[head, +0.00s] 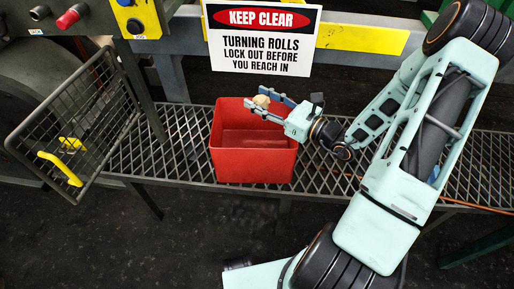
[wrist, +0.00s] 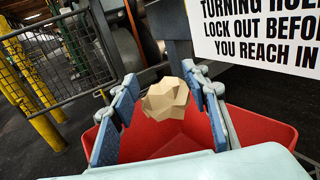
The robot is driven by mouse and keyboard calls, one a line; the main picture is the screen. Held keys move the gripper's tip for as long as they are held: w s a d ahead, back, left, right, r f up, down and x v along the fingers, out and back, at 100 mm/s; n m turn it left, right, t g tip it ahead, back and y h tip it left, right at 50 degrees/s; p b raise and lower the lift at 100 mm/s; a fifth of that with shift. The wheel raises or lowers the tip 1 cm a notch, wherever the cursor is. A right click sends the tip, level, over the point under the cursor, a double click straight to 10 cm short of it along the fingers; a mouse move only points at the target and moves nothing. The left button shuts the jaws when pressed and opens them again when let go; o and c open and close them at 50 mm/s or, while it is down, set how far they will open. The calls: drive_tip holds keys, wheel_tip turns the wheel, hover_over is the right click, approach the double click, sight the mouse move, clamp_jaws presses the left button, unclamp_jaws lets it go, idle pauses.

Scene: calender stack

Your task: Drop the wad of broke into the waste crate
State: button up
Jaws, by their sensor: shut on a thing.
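The wad of broke (head: 261,101) is a crumpled tan lump held at the tips of my gripper (head: 264,103). In the wrist view the wad (wrist: 166,99) sits between the two blue-padded fingers of my gripper (wrist: 164,96), which are shut on it. The waste crate (head: 253,163) is a red open-topped box on a mesh walkway. In the head view my gripper reaches in from the right at the crate's upper rim, with the wad over the back part of the opening. The red crate wall (wrist: 262,135) shows below and behind the fingers in the wrist view.
A white KEEP CLEAR sign (head: 262,40) hangs just behind the crate. A hinged mesh guard (head: 80,125) with yellow handles stands at the left. The mesh walkway (head: 180,150) is bare left of the crate. A control panel with buttons (head: 68,18) is at the upper left.

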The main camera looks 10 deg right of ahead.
drive_tip(key=shift+f, duration=0.25)
drive_tip(key=o, duration=1)
drive_tip(key=shift+d, duration=0.1)
drive_tip(key=v, duration=1.2)
